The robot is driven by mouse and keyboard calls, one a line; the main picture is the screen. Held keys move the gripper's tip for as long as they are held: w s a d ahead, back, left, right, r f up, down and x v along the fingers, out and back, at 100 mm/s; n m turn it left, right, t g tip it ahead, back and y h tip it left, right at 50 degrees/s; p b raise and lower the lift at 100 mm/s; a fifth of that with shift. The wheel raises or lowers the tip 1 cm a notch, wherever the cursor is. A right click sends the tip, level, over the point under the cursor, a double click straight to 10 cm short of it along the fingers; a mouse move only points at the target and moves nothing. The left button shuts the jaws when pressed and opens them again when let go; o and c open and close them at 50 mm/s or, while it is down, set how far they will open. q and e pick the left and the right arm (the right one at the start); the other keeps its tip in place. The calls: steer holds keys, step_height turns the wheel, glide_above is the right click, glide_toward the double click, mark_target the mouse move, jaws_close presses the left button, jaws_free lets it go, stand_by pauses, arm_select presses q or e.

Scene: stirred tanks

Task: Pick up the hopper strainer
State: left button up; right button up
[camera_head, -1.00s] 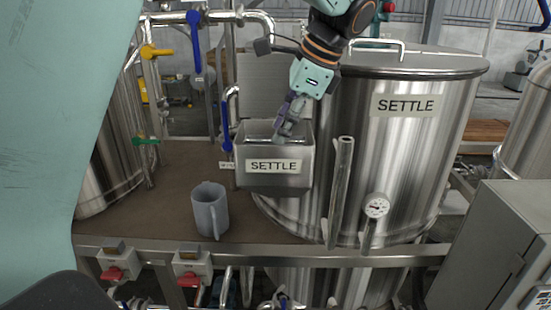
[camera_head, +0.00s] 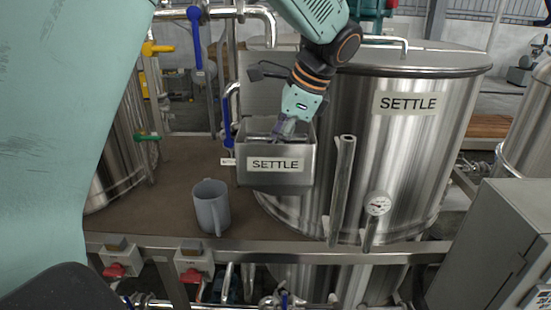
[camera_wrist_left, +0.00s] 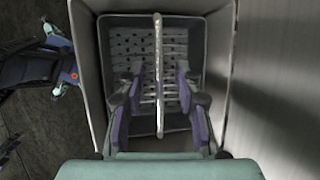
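The hopper strainer shows in the left wrist view as a grey perforated basket (camera_wrist_left: 176,62) with a pale handle bar (camera_wrist_left: 159,110) across its middle. It sits inside the metal hopper (camera_head: 285,185) labelled SETTLE, on the front of the large tank; the hopper's wall also shows in the left wrist view (camera_wrist_left: 88,70). My left gripper (camera_wrist_left: 159,80) is open, its two fingers on either side of the handle bar, apart from it. In the head view my left gripper (camera_head: 284,130) reaches down into the hopper's mouth. My right gripper is not in view.
A grey mug (camera_head: 210,208) stands on the brown deck left of the hopper. The large SETTLE tank (camera_head: 425,150) is close on the right, with a slanted pipe (camera_head: 341,185) in front. Blue-handled valves and pipes stand behind left.

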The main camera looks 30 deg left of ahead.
arm_select(q)
steer(key=shift+w+d+f, duration=0.15)
steer(key=shift+w+f, duration=0.05)
steer(key=shift+w, duration=0.15)
steer(key=shift+s+r, duration=0.2)
steer(key=shift+s, duration=0.35)
steer(key=shift+c, duration=0.3)
steer(key=shift+s, duration=0.15)
steer(key=shift+c, duration=0.8)
steer(key=shift+w, duration=0.25)
steer(key=shift+c, duration=1.4)
steer(key=shift+w+f, duration=0.15)
steer(key=shift+w, duration=0.2)
jaws_close()
steer(key=shift+s, duration=0.45)
steer(key=shift+w, duration=0.1)
